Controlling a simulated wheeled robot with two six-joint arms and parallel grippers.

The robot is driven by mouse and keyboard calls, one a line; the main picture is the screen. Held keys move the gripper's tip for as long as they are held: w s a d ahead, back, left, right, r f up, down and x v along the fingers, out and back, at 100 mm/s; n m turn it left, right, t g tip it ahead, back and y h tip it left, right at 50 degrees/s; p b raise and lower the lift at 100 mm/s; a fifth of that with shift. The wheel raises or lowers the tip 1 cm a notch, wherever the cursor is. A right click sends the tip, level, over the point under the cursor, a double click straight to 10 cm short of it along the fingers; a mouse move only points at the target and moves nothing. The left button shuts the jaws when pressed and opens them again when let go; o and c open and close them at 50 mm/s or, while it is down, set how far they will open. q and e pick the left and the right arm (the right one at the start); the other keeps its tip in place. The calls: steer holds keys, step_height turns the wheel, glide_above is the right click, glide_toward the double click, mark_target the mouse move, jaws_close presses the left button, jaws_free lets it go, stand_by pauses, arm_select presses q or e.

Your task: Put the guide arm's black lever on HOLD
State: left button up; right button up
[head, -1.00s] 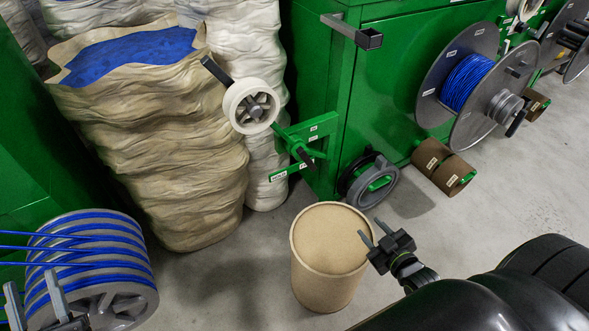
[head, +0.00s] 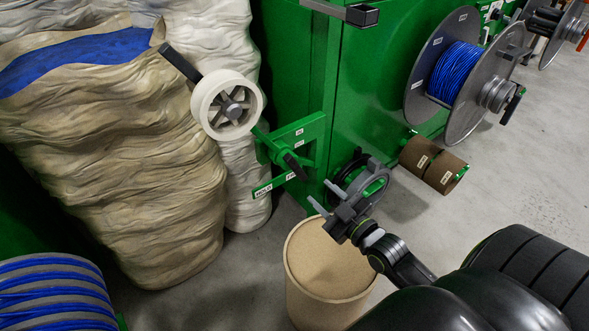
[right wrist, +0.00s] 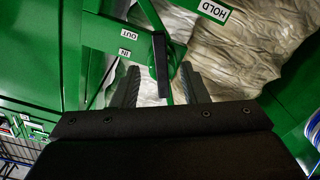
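The guide arm (head: 295,137) is a green bracket on the cabinet's corner, with a white-rimmed wheel (head: 227,104). Its short black lever (head: 296,166) tilts down to the right, its tip apart from the HOLD label (head: 263,190) at the lower bar's left end. In the right wrist view the lever (right wrist: 161,65) hangs near the OUT and IN labels, with HOLD (right wrist: 214,10) to its upper right. My right gripper (head: 320,192) is open, below and right of the lever. In the right wrist view the lever shows between its fingers; contact cannot be told. My left gripper is out of view.
A tan drum (head: 325,258) stands under my right gripper. A large blue cable spool (head: 453,72) and brown rolls (head: 432,163) are to the right. Big sacks (head: 110,150) fill the left.

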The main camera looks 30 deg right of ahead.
mark_target(295, 169)
steer(key=w, duration=0.7)
steer(key=w+a+b, duration=0.1)
steer(key=w, duration=0.3)
steer(key=shift+w, duration=0.3)
jaws_close()
